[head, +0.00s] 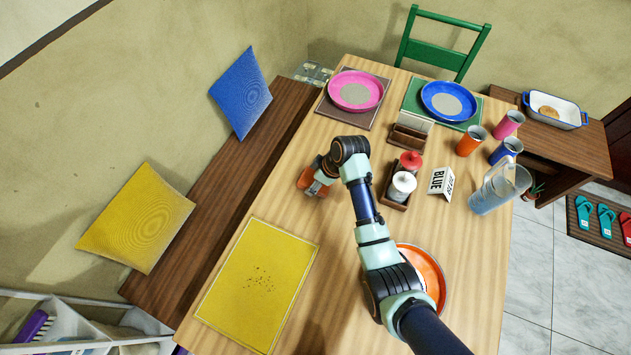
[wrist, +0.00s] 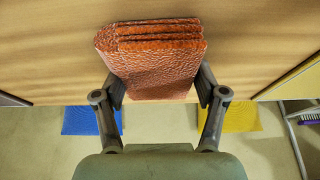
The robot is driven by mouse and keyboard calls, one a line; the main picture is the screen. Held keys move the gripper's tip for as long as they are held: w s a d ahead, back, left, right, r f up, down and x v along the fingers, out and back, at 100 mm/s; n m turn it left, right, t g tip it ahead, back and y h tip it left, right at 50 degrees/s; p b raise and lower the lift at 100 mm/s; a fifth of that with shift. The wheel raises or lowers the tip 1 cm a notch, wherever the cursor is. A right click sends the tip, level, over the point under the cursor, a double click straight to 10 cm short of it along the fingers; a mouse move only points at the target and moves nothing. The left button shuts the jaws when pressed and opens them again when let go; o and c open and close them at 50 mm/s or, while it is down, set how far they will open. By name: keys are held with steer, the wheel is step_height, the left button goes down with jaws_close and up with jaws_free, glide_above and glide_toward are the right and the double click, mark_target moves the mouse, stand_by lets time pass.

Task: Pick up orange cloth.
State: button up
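The orange cloth (wrist: 155,70) is a folded, textured stack with its layered edge showing in the wrist view. In the head view it is a small orange patch (head: 305,179) near the table's left edge, partly hidden by my gripper. My gripper (wrist: 160,85) has its two fingers spread wide, one on each side of the cloth. The fingertips are close to the cloth's side edges, and I cannot tell whether they touch it. In the head view my gripper (head: 319,187) is low over the table's left side, at the cloth.
A yellow placemat (head: 258,285) lies nearer on the table. An orange plate (head: 428,272) is partly under my arm. A shaker rack (head: 396,196) stands to the right. A bench (head: 225,190) with blue (head: 241,92) and yellow (head: 137,217) cushions runs along the left.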

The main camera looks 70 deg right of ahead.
steer(key=c, duration=0.6)
steer(key=shift+o, duration=0.2)
step_height(320, 180, up, 20)
steer(key=p, duration=0.6)
steer(key=shift+r, duration=0.25)
